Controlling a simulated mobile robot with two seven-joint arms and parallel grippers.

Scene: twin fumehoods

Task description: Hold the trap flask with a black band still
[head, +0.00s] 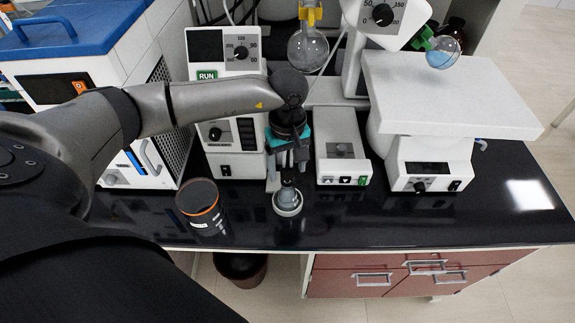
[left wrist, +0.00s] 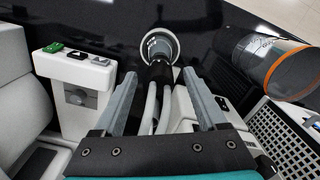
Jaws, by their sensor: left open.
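A small upright vessel with a pale round base and a dark upper part (head: 287,201) stands near the front of the black bench in the head view. I take it for the trap flask; its dark part could be the black band, but I cannot tell for sure. The left wrist view shows its round pale rim (left wrist: 160,43) just beyond my fingertips. My left gripper (head: 287,174) points down over it, open, with one finger on each side. Pale tubes run between the fingers in the left wrist view. Contact is not clear. My right gripper is not in view.
A dark glass cylinder with an orange band (head: 203,207) stands to the left near the bench edge. A hotplate-like device (head: 342,155) is close on the right. White instruments (head: 225,137) stand behind. Round flasks (head: 308,50) hang above. The bench front right is clear.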

